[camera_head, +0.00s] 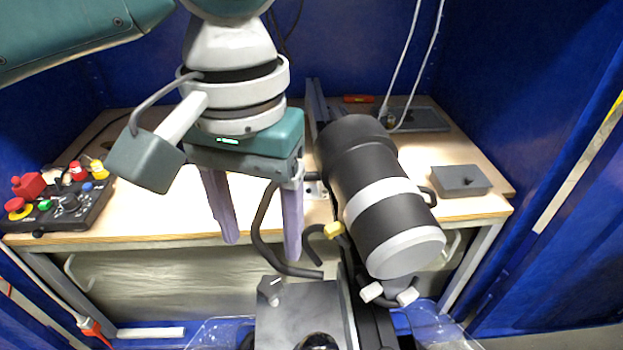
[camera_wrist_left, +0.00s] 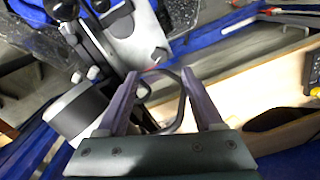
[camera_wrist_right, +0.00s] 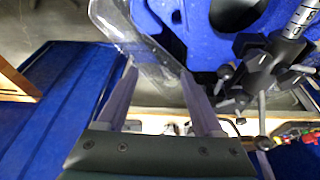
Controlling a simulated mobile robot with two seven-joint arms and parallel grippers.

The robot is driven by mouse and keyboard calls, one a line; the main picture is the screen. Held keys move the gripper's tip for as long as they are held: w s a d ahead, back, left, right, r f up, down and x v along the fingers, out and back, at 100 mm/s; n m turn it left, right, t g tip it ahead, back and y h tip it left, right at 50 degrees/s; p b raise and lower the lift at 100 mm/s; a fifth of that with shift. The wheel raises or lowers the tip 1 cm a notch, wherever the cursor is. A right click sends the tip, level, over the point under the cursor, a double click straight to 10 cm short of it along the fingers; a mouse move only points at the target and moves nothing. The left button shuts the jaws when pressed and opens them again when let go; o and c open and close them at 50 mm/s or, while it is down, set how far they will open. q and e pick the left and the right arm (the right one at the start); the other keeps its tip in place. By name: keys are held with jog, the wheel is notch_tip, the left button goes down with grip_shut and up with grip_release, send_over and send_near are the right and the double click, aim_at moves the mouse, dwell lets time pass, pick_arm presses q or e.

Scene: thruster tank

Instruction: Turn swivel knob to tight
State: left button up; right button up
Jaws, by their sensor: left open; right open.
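The dark cylindrical thruster (camera_head: 378,180) with pale grey bands stands tilted right of my left gripper (camera_head: 261,247). None is labelled, so I cannot tell which is the swivel knob. My left gripper is open, empty and points down, above and left of these knobs. In the left wrist view the grey knob (camera_wrist_left: 160,55) shows just beyond the open fingers. My right gripper (camera_wrist_right: 160,75) is open and empty, seen only in its wrist view.
A wooden workbench (camera_head: 150,200) stands behind, with a button panel (camera_head: 70,205) at left and a grey box (camera_head: 460,181) at right. A black hose (camera_head: 262,235) loops behind my left fingers. A black clamp (camera_wrist_right: 262,70) with a scaled rod stands right of my right gripper.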

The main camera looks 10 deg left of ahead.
aim_at(269, 287)
pick_arm(q)
notch_tip(269, 287, down, 8)
jog(key=shift+s+f+b, duration=0.1)
jog(key=shift+b, duration=0.9)
jog(key=shift+c, duration=0.2)
grip_shut()
